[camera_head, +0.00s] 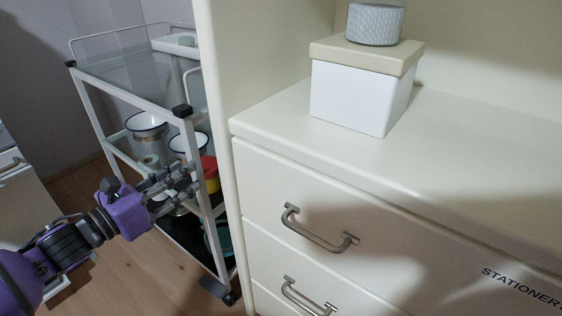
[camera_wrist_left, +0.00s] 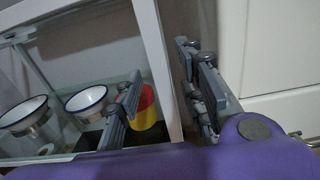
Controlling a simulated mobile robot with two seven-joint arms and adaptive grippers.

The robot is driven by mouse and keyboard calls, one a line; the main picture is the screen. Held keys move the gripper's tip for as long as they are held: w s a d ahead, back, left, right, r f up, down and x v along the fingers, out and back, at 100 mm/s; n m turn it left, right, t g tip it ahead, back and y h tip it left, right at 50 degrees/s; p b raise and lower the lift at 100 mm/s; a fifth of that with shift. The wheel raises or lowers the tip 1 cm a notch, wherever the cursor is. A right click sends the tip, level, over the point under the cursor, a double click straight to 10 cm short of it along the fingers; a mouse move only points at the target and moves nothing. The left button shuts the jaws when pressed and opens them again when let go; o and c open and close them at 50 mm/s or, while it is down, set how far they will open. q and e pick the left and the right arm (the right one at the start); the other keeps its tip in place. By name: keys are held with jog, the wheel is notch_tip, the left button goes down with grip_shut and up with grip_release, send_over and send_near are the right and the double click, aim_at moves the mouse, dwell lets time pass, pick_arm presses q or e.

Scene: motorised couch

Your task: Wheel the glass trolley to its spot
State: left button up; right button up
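The glass trolley (camera_head: 116,88) stands at the left of the head view, with a white frame, glass shelves and black corner caps. Its near upright post also shows in the wrist view (camera_wrist_left: 156,65). My left gripper (camera_head: 184,179) is beside this post, below the top shelf. In the wrist view the left gripper's fingers (camera_wrist_left: 160,82) are spread apart, with the post between them in the picture. I cannot tell whether they touch it. A dark caster (camera_head: 229,297) shows at the post's foot. The trolley's spot is not identifiable. My right gripper is not in view.
Bowls (camera_head: 146,124) and a red and yellow container (camera_head: 210,174) stand on the trolley's middle shelf. A cream drawer cabinet (camera_head: 290,170) with metal handles is close on the right, bearing a lidded box (camera_head: 350,97). Wooden floor (camera_head: 130,280) shows at lower left.

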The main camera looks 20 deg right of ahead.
pick_arm(q)
jog(key=shift+b+x, duration=0.6)
jog(key=shift+x, duration=1.75)
grip_shut()
